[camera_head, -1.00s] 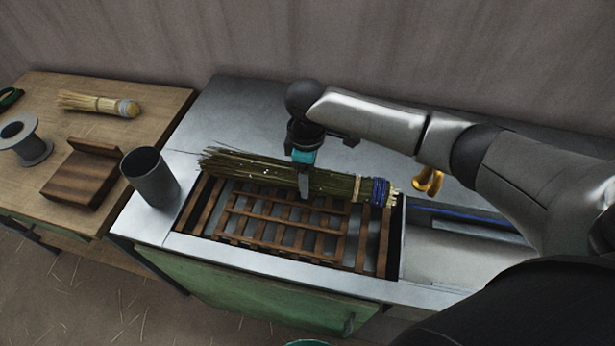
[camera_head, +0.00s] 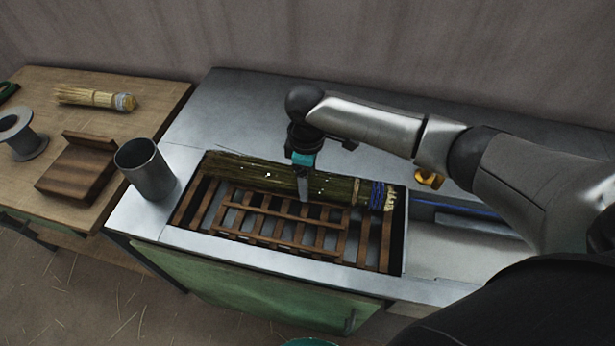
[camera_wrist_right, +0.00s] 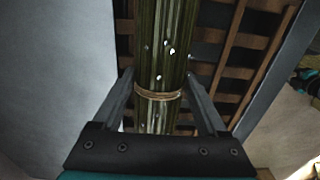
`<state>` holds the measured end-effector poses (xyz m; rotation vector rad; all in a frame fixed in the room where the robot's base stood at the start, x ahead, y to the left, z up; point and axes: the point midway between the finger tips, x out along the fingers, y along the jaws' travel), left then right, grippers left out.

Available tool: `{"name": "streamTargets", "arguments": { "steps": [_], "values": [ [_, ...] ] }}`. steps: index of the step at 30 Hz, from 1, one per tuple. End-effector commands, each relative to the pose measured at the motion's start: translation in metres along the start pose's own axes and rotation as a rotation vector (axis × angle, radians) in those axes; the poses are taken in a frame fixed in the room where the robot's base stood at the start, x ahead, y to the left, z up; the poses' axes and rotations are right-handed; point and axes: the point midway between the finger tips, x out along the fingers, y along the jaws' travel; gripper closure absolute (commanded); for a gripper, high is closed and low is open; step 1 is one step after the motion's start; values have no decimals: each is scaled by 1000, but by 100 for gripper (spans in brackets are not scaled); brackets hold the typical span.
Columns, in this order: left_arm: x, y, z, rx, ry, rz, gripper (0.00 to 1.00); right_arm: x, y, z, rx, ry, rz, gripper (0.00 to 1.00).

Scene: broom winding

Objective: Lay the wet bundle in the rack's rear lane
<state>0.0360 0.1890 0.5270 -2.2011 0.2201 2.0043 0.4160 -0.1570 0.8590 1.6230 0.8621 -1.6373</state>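The wet bundle (camera_head: 255,176) is a long sheaf of dark green stalks with pale specks, a tan tie and blue bands near its pale right end. It lies lengthwise along the rear side of the slatted wooden rack (camera_head: 270,227), low inside the metal basin. My right gripper (camera_head: 303,195) points down over its middle. In the right wrist view, the fingertips (camera_wrist_right: 159,74) sit close against both sides of the bundle (camera_wrist_right: 160,120), near the tan tie. Contact beneath the bundle is hidden. My left gripper is not in view.
A metal cup (camera_head: 147,170) stands left of the basin. The wooden table (camera_head: 150,95) holds a dry bundle (camera_head: 95,97), a spool (camera_head: 22,135) and a wooden block (camera_head: 77,172). A yellow object (camera_head: 429,179) lies behind the right end. The front slats are bare.

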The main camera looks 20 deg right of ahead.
Motion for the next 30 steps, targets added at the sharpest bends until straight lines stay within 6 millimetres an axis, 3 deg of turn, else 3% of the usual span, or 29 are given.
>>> {"name": "streamTargets", "arguments": {
  "steps": [6,17,20,30],
  "values": [
    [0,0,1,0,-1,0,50,0,0,0,0,0,0,1],
    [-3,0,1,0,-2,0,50,-9,0,0,0,2,1,1],
    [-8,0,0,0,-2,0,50,-26,1,0,-1,3,2,1],
    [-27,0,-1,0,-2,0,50,-107,1,-1,-1,3,3,1]
  ]
}}
